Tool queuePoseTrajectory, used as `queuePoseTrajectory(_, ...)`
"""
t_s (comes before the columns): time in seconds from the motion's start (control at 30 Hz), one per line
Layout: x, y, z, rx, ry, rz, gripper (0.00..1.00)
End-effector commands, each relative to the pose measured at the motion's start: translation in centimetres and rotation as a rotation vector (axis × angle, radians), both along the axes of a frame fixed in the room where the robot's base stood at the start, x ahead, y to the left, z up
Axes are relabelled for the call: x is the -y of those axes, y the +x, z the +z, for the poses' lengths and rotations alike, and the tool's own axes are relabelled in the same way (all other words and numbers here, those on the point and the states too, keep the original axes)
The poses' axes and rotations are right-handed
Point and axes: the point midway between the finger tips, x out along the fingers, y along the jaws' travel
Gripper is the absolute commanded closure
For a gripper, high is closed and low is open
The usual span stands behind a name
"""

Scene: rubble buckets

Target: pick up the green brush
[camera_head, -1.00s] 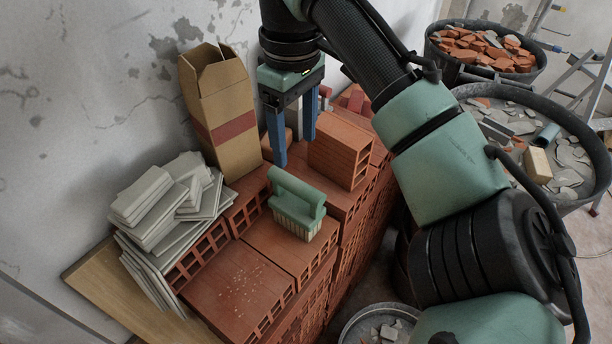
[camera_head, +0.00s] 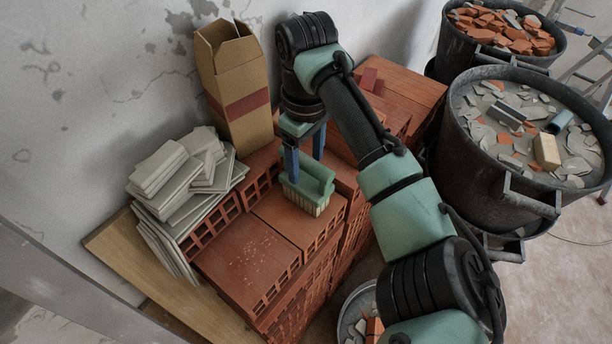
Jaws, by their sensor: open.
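The green brush (camera_head: 308,191) lies on top of the stacked hollow bricks (camera_head: 248,258), its pale bristles facing down and toward the front. My gripper (camera_head: 304,167) points down with its two blue fingers apart. The fingers are right at the brush's far, upper side, and the left finger's tip comes down close to the brush's left end. I cannot tell whether the fingers touch the brush or stand just behind it. The brush still rests on the bricks.
A tall open cardboard box (camera_head: 236,90) stands behind, left of my gripper. A pile of grey tiles (camera_head: 180,185) lies to the left. Black buckets of rubble (camera_head: 488,190) and broken brick (camera_head: 478,40) stand at the right. A smaller bucket (camera_head: 352,305) is at the front.

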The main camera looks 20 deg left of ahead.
Motion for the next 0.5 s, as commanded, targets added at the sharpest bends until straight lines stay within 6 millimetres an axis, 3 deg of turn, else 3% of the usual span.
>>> queuePoseTrajectory(0.13, 0.02, -0.02, -1.16, 0.0, 0.0, -0.001, 0.3)
queuePoseTrajectory(0.37, 0.01, -0.01, -1.33, 0.001, 0.001, 0.0, 0.32)
queuePoseTrajectory(0.5, 0.01, -0.01, -1.31, 0.001, 0.001, 0.0, 0.57)
